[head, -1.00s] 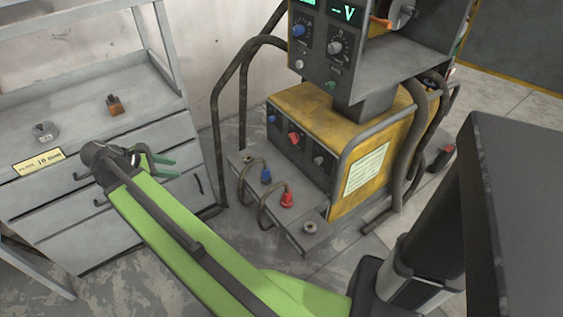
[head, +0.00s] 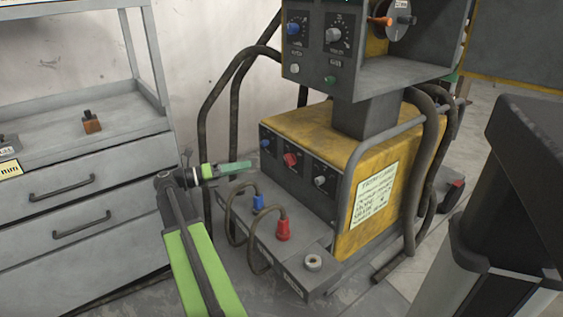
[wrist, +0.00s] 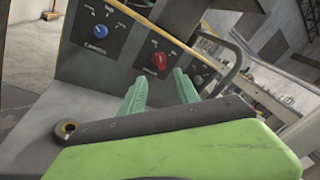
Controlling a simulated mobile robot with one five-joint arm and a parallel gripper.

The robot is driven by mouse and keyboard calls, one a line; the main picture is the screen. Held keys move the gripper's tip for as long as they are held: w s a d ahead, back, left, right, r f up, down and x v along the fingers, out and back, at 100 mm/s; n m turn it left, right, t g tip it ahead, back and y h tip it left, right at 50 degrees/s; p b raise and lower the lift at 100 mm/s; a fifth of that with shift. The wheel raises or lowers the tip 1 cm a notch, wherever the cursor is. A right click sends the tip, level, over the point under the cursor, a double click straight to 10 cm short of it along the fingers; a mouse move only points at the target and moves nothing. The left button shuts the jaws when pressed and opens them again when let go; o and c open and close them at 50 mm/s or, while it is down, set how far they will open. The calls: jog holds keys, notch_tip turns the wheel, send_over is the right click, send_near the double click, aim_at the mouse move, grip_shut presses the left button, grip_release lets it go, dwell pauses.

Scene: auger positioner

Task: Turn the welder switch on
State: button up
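The yellow welder (head: 395,140) stands right of the drawer cabinet. Its dark front panel carries a blue knob (head: 265,143), a red switch knob (head: 291,159) and a grey knob (head: 320,181). In the wrist view the red switch knob (wrist: 158,62) shows beyond and between my two green fingertips, with the blue knob (wrist: 100,32) to the left and the grey knob (wrist: 197,80) partly hidden by the right finger. My gripper (head: 248,165) is open, empty and points at the panel, apart from it. It also shows in the wrist view (wrist: 158,80).
A ledge below the panel holds a blue plug (head: 258,201) and a red plug (head: 283,230) with looping cables. An upper control box (head: 325,50) overhangs the welder. The drawer cabinet (head: 75,175) stands left of my arm.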

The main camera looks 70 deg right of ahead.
aim_at(290, 160)
jog(key=x, duration=1.4)
jog(key=shift+d, duration=0.1)
jog(key=shift+c, duration=0.5)
grip_shut()
jog(key=shift+d, duration=0.1)
